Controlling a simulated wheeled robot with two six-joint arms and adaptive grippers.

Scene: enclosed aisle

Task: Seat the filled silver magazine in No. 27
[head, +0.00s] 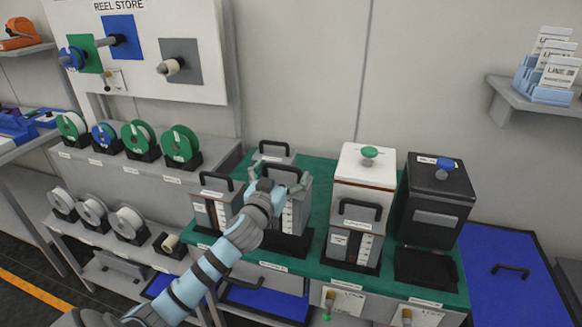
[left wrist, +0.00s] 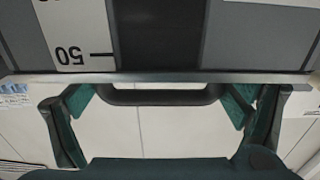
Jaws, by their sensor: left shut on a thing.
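My left gripper (head: 279,184) is shut on the black handle (left wrist: 160,96) at the top of a silver magazine (head: 297,207). The left wrist view shows this magazine (left wrist: 255,35) close up, with a white scale marked 50 and a dark strip. It appears upright at a black base (head: 287,243) on the green top; I cannot tell whether it is lifted. Another grey magazine (head: 212,207) stands to its left and another handled unit (head: 274,151) behind. A white machine (head: 365,170) has a magazine (head: 350,243) below it. No. 27 cannot be read on any label.
A black machine (head: 436,190) with a blue knob stands at the right, with an open black bay (head: 426,266) below it. Reels (head: 180,145) sit on the grey shelves at left. A blue lid (head: 515,262) lies beyond the green top (head: 322,190).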

